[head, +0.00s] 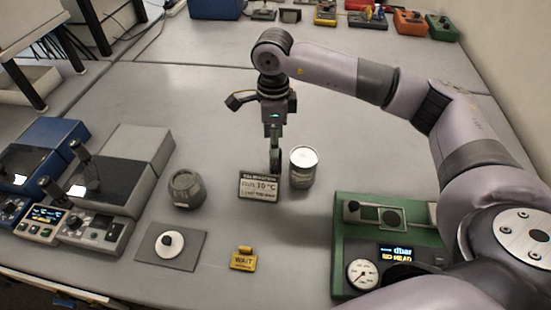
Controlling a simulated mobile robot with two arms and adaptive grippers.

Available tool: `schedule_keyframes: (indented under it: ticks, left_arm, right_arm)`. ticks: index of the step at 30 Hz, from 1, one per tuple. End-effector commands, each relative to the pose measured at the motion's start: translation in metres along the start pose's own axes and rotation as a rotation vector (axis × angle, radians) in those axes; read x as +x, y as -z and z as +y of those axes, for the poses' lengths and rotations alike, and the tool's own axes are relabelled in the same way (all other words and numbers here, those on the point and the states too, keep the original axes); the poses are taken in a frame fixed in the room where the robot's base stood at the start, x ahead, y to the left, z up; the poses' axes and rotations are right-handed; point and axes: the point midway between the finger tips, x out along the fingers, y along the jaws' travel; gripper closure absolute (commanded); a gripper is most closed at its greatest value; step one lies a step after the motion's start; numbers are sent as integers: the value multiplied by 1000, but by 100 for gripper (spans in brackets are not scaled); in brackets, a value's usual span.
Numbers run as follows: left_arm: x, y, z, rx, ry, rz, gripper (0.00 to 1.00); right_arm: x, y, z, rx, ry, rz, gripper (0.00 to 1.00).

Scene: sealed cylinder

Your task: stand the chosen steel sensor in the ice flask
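My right gripper (275,162) points down over the middle of the table, its fingers seen nearly edge-on, so their opening is unclear. Just right of its fingertips stands an upright metallic can (302,175) with a pale round top; I cannot tell if they touch. A dark grey rounded vessel (186,190) stands to the left, apart from the gripper. I cannot tell which of these is the ice flask. No steel sensor can be clearly identified. A white disc with a black knob (169,243) lies on a grey mat (192,258). My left gripper is out of view.
A small sign (259,187) reading 10 °C stands in front of the gripper. A yellow WAIT tag (243,260) lies nearer. A green gauge unit (345,240) is at right. Grey (125,165) and blue (45,140) instruments fill the left. The table behind is largely clear.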

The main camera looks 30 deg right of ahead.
Motion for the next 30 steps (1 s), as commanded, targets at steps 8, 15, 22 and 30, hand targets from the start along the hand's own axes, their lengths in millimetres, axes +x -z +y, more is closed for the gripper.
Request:
schedule_keyframes:
  ticks: [8, 15, 22, 30]
  left_arm:
    - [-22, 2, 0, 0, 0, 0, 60]
    - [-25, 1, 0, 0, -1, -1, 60]
    - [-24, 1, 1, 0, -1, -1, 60]
    - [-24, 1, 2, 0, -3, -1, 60]
  right_arm:
    - [34, 5, 3, 0, -4, 3, 50]
    - [52, 4, 2, 0, -1, 0, 50]
    - [52, 4, 2, 0, 0, 0, 55]
    - [52, 4, 2, 0, 0, 0, 73]
